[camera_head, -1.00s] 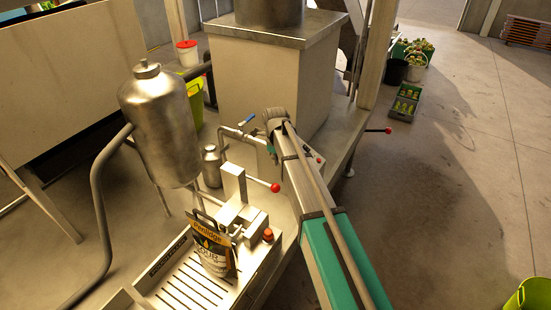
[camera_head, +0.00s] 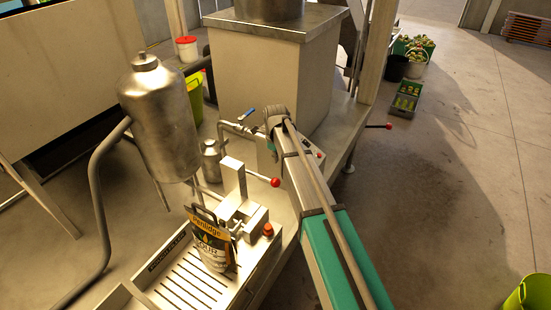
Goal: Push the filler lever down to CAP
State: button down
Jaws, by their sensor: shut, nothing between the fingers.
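The filler lever (camera_head: 262,178) is a thin rod with a red ball knob, sticking out to the right from the filler's upright block (camera_head: 233,178). It looks close to level. I cannot read a CAP mark. A printed pouch (camera_head: 211,240) stands upright under the filler at the drip tray's back end. My arm reaches in from the bottom right, and its far joint is just above and right of the red knob in the picture. My gripper is not visible; the arm's own links may hide it. I see no contact with the lever.
A steel tank (camera_head: 160,115) with a curved pipe stands left of the filler. A slotted drip tray (camera_head: 165,290) lies in front. A red button (camera_head: 268,229) sits beside the filler. A blue-handled valve (camera_head: 246,114) is behind. Another red-knobbed lever (camera_head: 387,126) sticks out right. Open floor lies right.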

aim_at(275, 179)
jog(key=shift+f+b, duration=5.4)
jog(key=shift+f, duration=0.1)
jog(key=shift+w+a+f+b, duration=0.1)
jog(key=shift+a+f+b, duration=0.1)
jog(key=shift+f+b, duration=0.65)
jog(key=shift+w+a+f+b, duration=0.1)
jog(key=shift+a+f+b, duration=0.1)
jog(key=shift+f+b, duration=0.65)
jog(key=shift+w+a+f+b, duration=0.1)
jog(key=shift+a+f+b, duration=0.1)
jog(key=shift+f+b, duration=0.65)
jog(key=shift+r, duration=0.1)
notch_tip(275, 179, up, 10)
jog(key=p, duration=1)
